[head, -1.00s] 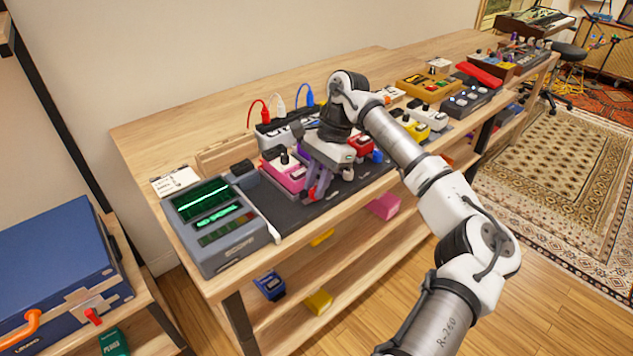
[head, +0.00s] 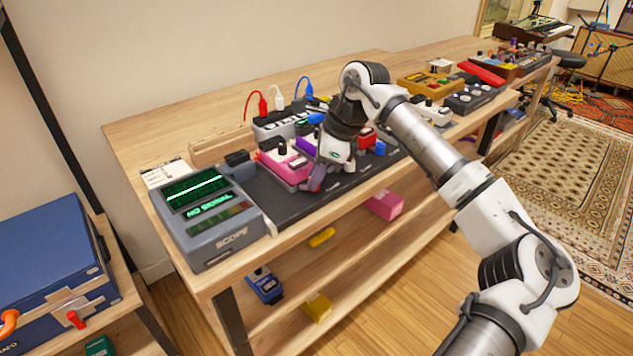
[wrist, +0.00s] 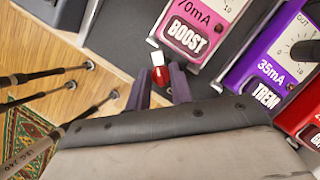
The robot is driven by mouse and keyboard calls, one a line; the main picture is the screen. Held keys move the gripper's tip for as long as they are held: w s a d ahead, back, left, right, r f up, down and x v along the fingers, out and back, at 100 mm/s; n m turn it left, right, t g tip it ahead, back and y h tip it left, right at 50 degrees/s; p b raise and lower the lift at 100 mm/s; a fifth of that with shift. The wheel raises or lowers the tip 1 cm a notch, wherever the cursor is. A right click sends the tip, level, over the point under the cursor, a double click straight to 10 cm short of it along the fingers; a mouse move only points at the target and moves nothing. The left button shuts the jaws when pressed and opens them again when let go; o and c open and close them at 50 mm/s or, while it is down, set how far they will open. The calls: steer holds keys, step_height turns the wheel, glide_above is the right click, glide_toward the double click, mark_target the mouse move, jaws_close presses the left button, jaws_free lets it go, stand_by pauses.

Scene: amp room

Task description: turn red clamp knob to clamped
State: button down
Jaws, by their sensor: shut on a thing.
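The red clamp knob (wrist: 161,75) shows in the wrist view, with a small white part at its top end. It sits at the edge of the dark pedal board, below the pink BOOST pedal (wrist: 200,30). My gripper (wrist: 160,84) is shut on the knob, with one purple-grey finger on each side. In the head view my gripper (head: 313,185) points down at the front edge of the board (head: 272,197), beside the pink pedal (head: 286,164). The knob is hidden there behind my gripper. Which way the knob is set is not clear.
The grey scope (head: 216,247) stands left of the board and reads NO SIGNAL. The purple TREM pedal (wrist: 275,60) and a red pedal (wrist: 304,118) are close to my gripper. Coloured plugs (head: 263,104) stand behind. A blue case (head: 45,250) is at the left.

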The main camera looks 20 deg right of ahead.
steer(key=m+b, duration=0.2)
steer(key=m+t+h+b, duration=0.1)
steer(key=m+b, duration=0.1)
steer(key=m, duration=0.1)
steer(key=shift+s+f+t+h, duration=0.15)
steer(key=shift+f+t+h, duration=0.05)
steer(key=shift+t+h, duration=0.1)
steer(key=shift+a+r+m+t+h+b, duration=0.15)
steer(key=shift+m+h+b, duration=0.1)
steer(key=shift+m+b, duration=0.6)
steer(key=shift+m+t+h+b, duration=0.15)
steer(key=shift+m+h+b, duration=0.2)
steer(key=shift+m, duration=0.8)
steer(key=c, duration=1.5)
jaws_free()
steer(key=shift+c, duration=0.2)
steer(key=shift+r, duration=0.15)
steer(key=p+v, duration=0.1)
steer(key=v, duration=1.2)
steer(key=shift+s+r, duration=0.25)
steer(key=shift+r, duration=0.05)
